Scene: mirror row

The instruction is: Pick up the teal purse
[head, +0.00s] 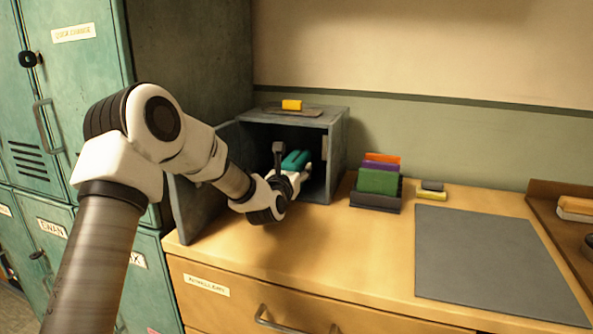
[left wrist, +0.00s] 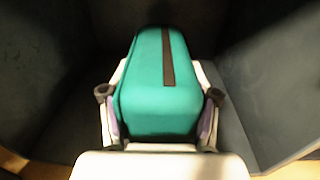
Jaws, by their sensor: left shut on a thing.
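The teal purse (left wrist: 150,85) has a dark strip along its top and fills the middle of the left wrist view. In the head view the purse (head: 296,160) shows inside the open grey metal box (head: 336,138), partly hidden by my arm. My left gripper (left wrist: 160,118) is shut on the purse, with one finger against each side. In the head view my left gripper (head: 297,176) reaches in through the box's front opening. I cannot tell whether the purse touches the box floor. My right gripper is not in view.
The box door (head: 196,190) stands open to the left. A yellow block (head: 292,104) lies on the box top. A rack with colored folders (head: 377,182) stands right of the box. A grey mat (head: 490,255) lies bare on the wooden counter (head: 330,245). Green lockers (head: 80,110) stand at left.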

